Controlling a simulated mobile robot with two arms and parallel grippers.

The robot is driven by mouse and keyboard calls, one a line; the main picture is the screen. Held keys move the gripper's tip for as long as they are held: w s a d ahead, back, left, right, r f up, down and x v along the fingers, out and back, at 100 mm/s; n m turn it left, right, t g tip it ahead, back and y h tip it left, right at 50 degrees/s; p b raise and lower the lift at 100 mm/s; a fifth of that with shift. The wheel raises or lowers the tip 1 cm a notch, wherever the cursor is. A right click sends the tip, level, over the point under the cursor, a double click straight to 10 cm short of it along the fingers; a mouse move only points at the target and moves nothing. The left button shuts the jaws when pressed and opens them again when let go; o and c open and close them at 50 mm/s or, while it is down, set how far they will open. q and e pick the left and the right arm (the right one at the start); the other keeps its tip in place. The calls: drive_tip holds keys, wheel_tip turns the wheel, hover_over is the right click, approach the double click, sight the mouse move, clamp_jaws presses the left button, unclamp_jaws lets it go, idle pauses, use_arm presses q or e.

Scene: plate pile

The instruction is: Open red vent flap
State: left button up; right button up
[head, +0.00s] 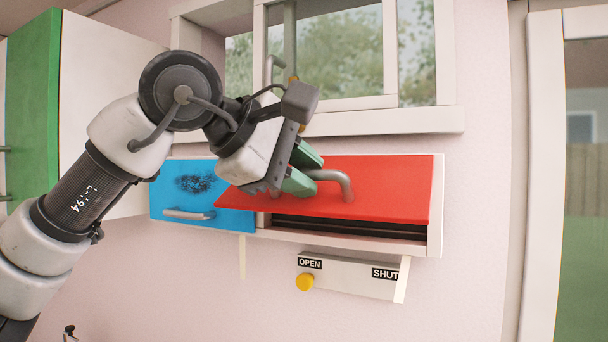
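The red vent flap (395,185) covers the right part of a white wall-mounted vent box. It is tilted outward at its bottom edge, with a dark gap (350,226) showing below it. A grey bar handle (345,183) is on its front. My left gripper (304,170) is at the handle's left end, its green-padded fingers around the bar and seemingly closed on it. The fingers hide that end of the handle. My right gripper is not in view.
A blue panel (195,195) with a dark smudge and its own handle (188,215) is left of the red flap. Below is a white strip (345,276) labelled OPEN and SHUT, with a yellow knob (305,282) at the OPEN end. A window ledge (385,121) is above.

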use_arm(q)
drive_tip(key=b+v, duration=0.2)
drive_tip(key=v, duration=0.8)
drive_tip(key=shift+s+a, duration=0.15)
